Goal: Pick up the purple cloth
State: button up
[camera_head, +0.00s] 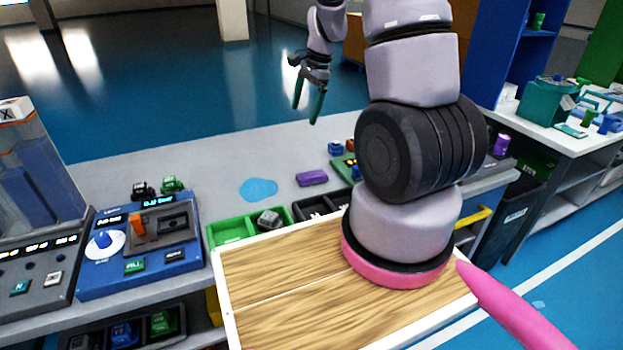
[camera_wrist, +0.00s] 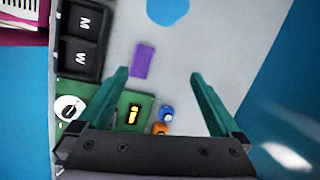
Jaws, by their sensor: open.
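The purple cloth (camera_head: 312,177) is a small folded rectangle lying flat on the grey table, right of a blue round patch in the head view. It also shows in the wrist view (camera_wrist: 145,60), above the left fingertip and clear of it. My gripper (camera_head: 308,114) has green fingers spread apart, with nothing between them. It hangs in the air above the far side of the table, beyond the cloth. In the wrist view the two fingers (camera_wrist: 158,74) frame bare table.
A blue patch (camera_head: 258,189) lies left of the cloth. Black bins (camera_head: 318,206) and a green tray (camera_head: 233,231) stand in front of it. A green board (camera_head: 346,165) with small blue and orange parts is to the right. Bare table surrounds the cloth's far side.

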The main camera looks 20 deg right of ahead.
jog(key=d+f+m+g, duration=0.1)
jog(key=d+f+m, duration=0.25)
jog(key=f, duration=0.75)
send_over(312, 174)
jog(key=d, duration=0.1)
jog(key=shift+n+g+h, duration=0.3)
jog(key=shift+n+h, duration=0.05)
jog(key=shift+h, duration=0.05)
notch_tip(312, 174, down, 6)
jog(key=shift+s+f, duration=0.1)
jog(key=shift+a+f, duration=0.15)
jog(key=shift+f, duration=0.75)
jog(key=shift+a+f, duration=0.2)
jog(key=shift+f, duration=0.7)
jog(key=shift+a+f, duration=0.15)
jog(key=shift+f, duration=0.75)
jog(key=c, duration=1.3)
